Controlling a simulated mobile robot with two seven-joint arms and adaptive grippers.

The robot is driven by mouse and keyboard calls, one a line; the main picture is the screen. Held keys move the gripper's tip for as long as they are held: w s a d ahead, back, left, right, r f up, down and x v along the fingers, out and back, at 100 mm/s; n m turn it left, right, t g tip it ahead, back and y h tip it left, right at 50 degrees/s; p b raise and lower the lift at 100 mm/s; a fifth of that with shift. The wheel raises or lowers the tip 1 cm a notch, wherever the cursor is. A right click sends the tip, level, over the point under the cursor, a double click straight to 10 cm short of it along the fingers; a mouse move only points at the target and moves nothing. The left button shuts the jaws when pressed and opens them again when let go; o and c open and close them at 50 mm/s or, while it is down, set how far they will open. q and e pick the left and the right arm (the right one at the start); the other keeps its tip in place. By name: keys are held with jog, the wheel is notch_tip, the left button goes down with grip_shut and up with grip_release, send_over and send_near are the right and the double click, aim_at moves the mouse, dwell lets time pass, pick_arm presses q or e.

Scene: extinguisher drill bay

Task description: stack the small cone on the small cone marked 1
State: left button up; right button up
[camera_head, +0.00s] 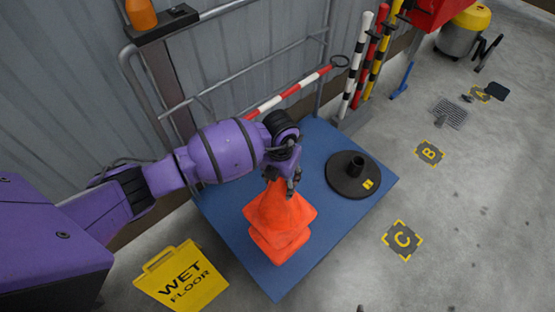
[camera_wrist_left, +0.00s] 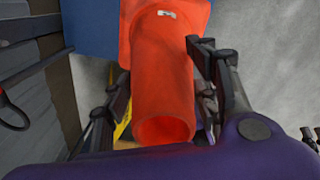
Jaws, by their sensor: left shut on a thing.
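Two small orange cones show one above the other on the blue platform (camera_head: 325,235) in the head view. The upper cone (camera_head: 278,207) is upright and seems to be around the lower cone (camera_head: 278,244), whose base shows just beneath it. I cannot tell whether they touch. My left gripper (camera_head: 284,181) is shut on the upper cone near its tip. In the left wrist view, the fingers of my left gripper (camera_wrist_left: 163,92) flank the held cone (camera_wrist_left: 163,80), its open tip towards me. A small white label shows on it, its mark unreadable. My right gripper is not in view.
A black round base (camera_head: 338,181) with a short socket stands at the platform's right. Striped posts (camera_head: 362,60) and a rail stand behind. A yellow wet floor sign (camera_head: 180,278) is at the front left. Grey floor at the right is mostly free.

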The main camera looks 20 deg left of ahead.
pick_arm(q)
notch_tip(320, 180, down, 6)
jog(key=b, duration=0.3)
jog(key=shift+w+r, duration=0.1)
jog(key=shift+r, duration=0.1)
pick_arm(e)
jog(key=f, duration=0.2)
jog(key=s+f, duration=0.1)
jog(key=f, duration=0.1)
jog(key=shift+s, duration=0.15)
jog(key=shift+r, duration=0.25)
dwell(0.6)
pick_arm(q)
jog(key=shift+d, duration=0.1)
